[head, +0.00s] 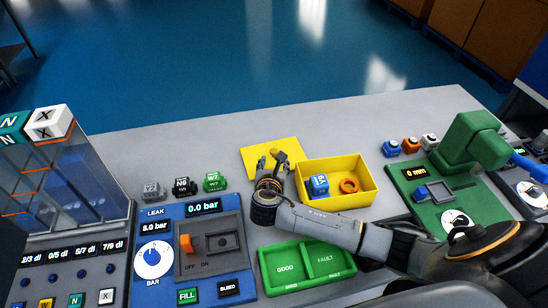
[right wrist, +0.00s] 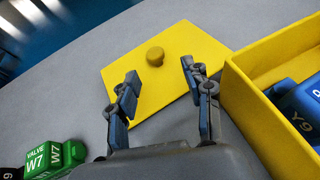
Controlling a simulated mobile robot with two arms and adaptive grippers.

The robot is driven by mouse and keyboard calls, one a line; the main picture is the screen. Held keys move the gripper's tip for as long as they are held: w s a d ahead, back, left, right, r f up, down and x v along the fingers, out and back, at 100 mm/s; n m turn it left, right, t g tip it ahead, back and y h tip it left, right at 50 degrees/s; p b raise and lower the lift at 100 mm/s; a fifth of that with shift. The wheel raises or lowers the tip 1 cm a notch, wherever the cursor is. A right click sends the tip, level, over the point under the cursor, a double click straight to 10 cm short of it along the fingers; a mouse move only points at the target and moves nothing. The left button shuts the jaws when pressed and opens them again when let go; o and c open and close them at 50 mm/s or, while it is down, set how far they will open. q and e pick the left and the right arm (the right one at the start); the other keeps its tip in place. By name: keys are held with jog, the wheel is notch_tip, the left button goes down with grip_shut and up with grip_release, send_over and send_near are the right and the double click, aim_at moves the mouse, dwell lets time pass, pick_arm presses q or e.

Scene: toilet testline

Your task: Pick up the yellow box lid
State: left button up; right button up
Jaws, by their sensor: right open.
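The yellow box lid (head: 258,155) lies flat on the grey bench, just left of the open yellow box (head: 362,194). In the right wrist view the lid (right wrist: 180,45) is a flat plate with a round yellow knob (right wrist: 155,56) on top. My right gripper (head: 273,160) is over the near part of the lid, with the knob beyond its fingertips in the wrist view. There its two fingers (right wrist: 160,75) are spread apart with nothing between them. My left gripper is not in view.
A green valve block (head: 214,182) and two other valve blocks stand left of the lid. The leak test panel (head: 190,250), the green good/fault tray (head: 270,273) and the green gauge station (head: 408,180) surround the arm. Bench behind the lid is clear.

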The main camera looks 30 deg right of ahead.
aim_at(274, 152)
jog(key=shift+w+d+f, duration=0.1)
jog(key=shift+w+d, duration=0.1)
jog(key=shift+w, duration=0.25)
jog(key=x, duration=0.4)
jog(key=shift+w, duration=0.4)
grip_shut()
